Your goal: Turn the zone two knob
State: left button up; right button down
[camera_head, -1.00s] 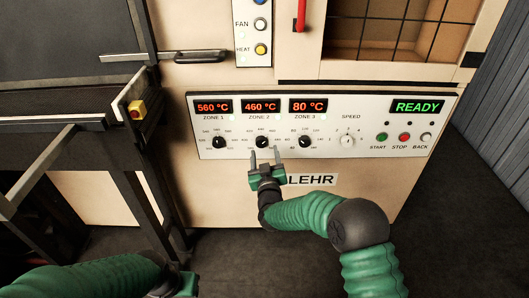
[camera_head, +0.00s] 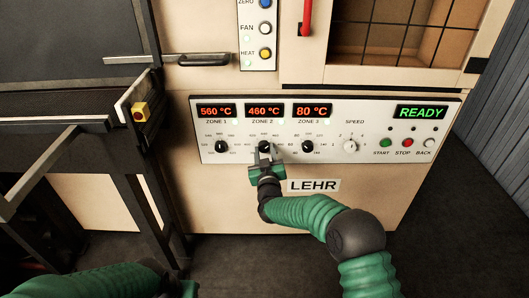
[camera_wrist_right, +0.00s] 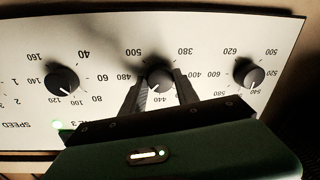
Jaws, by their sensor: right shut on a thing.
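The zone two knob (camera_wrist_right: 160,77) is a black round dial with a white pointer mark, in the middle of the three zone knobs on the white LEHR panel (camera_head: 190,128). The display above it reads 460 °C (camera_head: 264,110). My right gripper (camera_head: 265,150) has its two fingers on either side of this knob and is shut on it. In the right wrist view, upside down, the fingers flank the knob, with its mark near 440–460. In the head view the fingers cover much of the knob.
The zone one knob (camera_head: 221,147) and zone three knob (camera_head: 307,147) stand close on either side. The speed knob (camera_head: 350,146) and the START, STOP and BACK buttons (camera_head: 407,143) are further right. A dark metal frame (camera_head: 150,190) stands at the left.

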jog(key=shift+a+m, duration=0.1)
jog(key=shift+m, duration=0.2)
jog(key=m, duration=0.3)
jog(key=shift+f+b, duration=0.1)
jog(key=shift+b, duration=0.3)
jog(key=m+b, duration=0.1)
jog(key=m, duration=0.4)
jog(key=shift+t, duration=0.3)
jog(key=shift+m, duration=0.3)
jog(key=c, duration=0.9)
grip_release()
jog(key=s+p, duration=0.1)
jog(key=s, duration=0.4)
jog(key=s+p, duration=0.2)
jog(key=s, duration=0.4)
jog(key=s+d+f+p, duration=0.1)
jog(key=s+p, duration=0.1)
jog(key=s, duration=0.4)
